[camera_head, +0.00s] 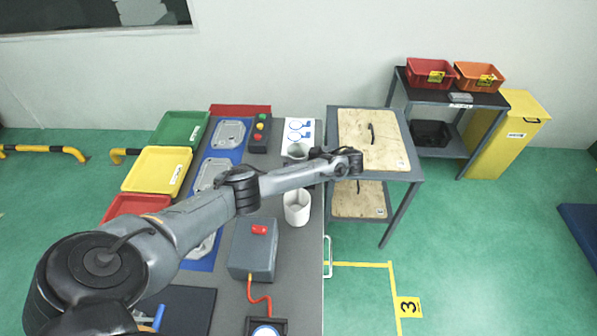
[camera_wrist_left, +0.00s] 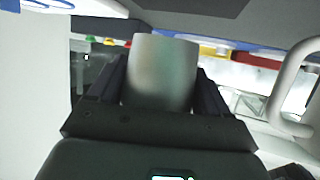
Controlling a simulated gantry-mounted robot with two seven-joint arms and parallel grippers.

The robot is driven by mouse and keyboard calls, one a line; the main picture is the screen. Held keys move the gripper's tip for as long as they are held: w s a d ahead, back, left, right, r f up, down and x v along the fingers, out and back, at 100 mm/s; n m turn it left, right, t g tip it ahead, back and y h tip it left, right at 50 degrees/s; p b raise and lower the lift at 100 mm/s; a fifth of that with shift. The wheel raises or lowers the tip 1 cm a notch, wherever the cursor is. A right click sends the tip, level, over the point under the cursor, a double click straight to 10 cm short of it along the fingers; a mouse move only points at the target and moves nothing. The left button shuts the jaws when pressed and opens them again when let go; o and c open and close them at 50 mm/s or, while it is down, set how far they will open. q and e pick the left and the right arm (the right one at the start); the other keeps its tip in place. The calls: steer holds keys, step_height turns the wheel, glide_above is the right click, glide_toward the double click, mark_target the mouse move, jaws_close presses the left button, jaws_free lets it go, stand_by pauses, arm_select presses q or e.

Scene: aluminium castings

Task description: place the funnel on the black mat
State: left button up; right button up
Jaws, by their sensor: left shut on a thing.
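My left gripper (camera_head: 309,153) is at the right edge of the grey workbench, shut on a grey, smooth, round-walled thing that looks like the funnel (camera_head: 297,150). In the left wrist view the funnel (camera_wrist_left: 160,72) stands between the two dark fingers; its lower part is hidden by the gripper. Whether it touches the bench I cannot tell. A dark mat (camera_head: 190,306), apparently the black mat, lies at the near left of the bench, partly hidden by my left arm. My right gripper is not in view.
Green (camera_head: 181,130), yellow (camera_head: 157,170) and red trays line the left side. A wooden-topped cart (camera_head: 385,150) stands to the right.

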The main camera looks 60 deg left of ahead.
arm_select(q)
steer(key=shift+f+b, duration=1.8)
steer(key=shift+f, duration=0.25)
steer(key=shift+r, duration=0.1)
steer(key=o, duration=1.1)
steer(key=shift+c, duration=0.2)
